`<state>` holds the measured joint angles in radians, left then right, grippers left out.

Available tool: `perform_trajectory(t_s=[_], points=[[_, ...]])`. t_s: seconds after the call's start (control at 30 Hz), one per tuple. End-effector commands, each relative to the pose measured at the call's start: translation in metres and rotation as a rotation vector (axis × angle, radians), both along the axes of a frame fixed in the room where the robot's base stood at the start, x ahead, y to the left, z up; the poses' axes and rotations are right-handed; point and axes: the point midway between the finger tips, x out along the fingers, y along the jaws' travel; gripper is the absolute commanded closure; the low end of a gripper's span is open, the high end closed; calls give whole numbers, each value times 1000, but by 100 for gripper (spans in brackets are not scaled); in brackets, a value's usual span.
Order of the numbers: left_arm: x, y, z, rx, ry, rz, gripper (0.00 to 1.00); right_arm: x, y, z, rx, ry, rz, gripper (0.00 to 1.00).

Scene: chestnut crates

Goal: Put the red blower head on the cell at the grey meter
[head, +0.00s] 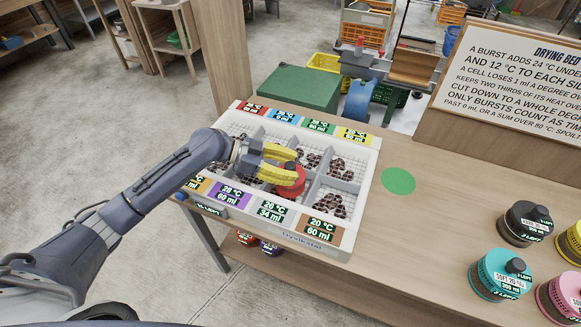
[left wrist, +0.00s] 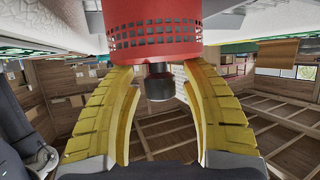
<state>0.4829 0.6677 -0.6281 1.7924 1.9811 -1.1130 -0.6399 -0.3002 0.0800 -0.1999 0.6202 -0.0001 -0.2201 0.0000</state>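The red blower head (head: 292,186) is at the third front cell from the left in the white tray (head: 372,172), behind the grey meter (head: 270,212), which reads 26 °C and 34 ml. My left gripper (head: 281,165), with yellow fingers, reaches in above the head and partly hides it. In the left wrist view, the perforated red head (left wrist: 155,38) has its black knob (left wrist: 159,85) between the fingers (left wrist: 160,82). A gap shows on both sides of the knob, so the gripper looks open around it. Whether the head rests fully on the cell is hard to tell. My right gripper is out of view.
Other cells hold chestnuts on mesh. A green disc (head: 398,181) lies right of the tray. Black (head: 524,225), teal (head: 497,275), pink (head: 562,300) and yellow (head: 572,243) heads stand at the right. A sign (head: 515,80) stands behind. The table's middle is clear.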

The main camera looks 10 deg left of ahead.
Motion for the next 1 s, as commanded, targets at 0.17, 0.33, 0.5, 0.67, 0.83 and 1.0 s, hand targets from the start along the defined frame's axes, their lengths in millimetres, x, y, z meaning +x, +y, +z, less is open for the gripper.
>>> perform_trajectory(t_s=[0.17,0.33,0.5,0.67,0.83,1.0], points=[[0,0,0,1,1,-1,53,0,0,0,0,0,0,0],[-1,7,5,2,1,0,53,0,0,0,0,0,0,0],[-6,31,16,4,0,1,53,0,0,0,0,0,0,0],[-11,58,27,5,1,1,53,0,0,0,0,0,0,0],[-16,81,38,3,0,1,53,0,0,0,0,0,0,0],[-19,98,46,1,1,-1,53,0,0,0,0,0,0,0]])
